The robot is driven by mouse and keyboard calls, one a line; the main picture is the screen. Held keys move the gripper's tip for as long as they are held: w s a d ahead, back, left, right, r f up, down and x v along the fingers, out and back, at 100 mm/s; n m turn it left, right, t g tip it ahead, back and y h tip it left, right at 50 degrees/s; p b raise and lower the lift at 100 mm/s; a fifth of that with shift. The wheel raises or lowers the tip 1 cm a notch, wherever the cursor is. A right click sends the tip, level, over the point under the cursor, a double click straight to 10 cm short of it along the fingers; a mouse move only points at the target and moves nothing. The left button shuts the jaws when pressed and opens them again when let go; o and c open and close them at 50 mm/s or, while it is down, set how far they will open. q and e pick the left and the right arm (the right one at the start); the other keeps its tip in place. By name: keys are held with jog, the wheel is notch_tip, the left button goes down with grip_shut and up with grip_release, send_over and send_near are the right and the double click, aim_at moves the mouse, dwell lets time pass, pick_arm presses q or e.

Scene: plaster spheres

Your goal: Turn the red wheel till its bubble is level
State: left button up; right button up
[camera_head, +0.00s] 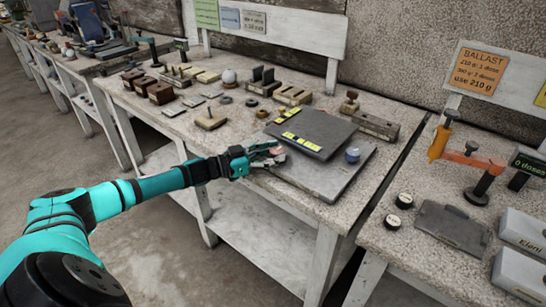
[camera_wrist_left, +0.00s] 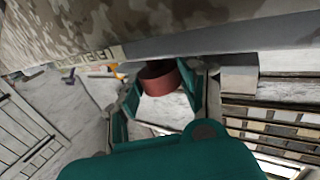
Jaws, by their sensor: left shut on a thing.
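The red wheel (camera_head: 277,150) is at the left front corner of a dark grey plate (camera_head: 325,127), which sits above a lighter grey slab (camera_head: 340,185). My left gripper (camera_head: 268,155) is shut on the red wheel; its fingers partly hide it in the head view. In the left wrist view the wheel (camera_wrist_left: 160,80) shows as a reddish cylinder between the teal fingers, below the plate's edge. Two yellow bubble vials (camera_head: 300,141) lie on the plate; their bubbles are too small to read. A blue wheel (camera_head: 352,155) stands at the right front corner. My right gripper is out of view.
Small blocks, a white ball (camera_head: 229,77) and a flat tan piece with a knob (camera_head: 209,119) lie behind and left of the plate. A long block with a knob (camera_head: 362,120) stands behind it. A gap separates the right-hand table with its orange-armed device (camera_head: 475,160).

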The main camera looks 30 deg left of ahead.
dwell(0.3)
pick_arm(q)
jog(key=o, duration=1.2)
jog(key=v, duration=1.2)
jog(key=shift+w, duration=0.1)
jog(key=shift+c, duration=0.4)
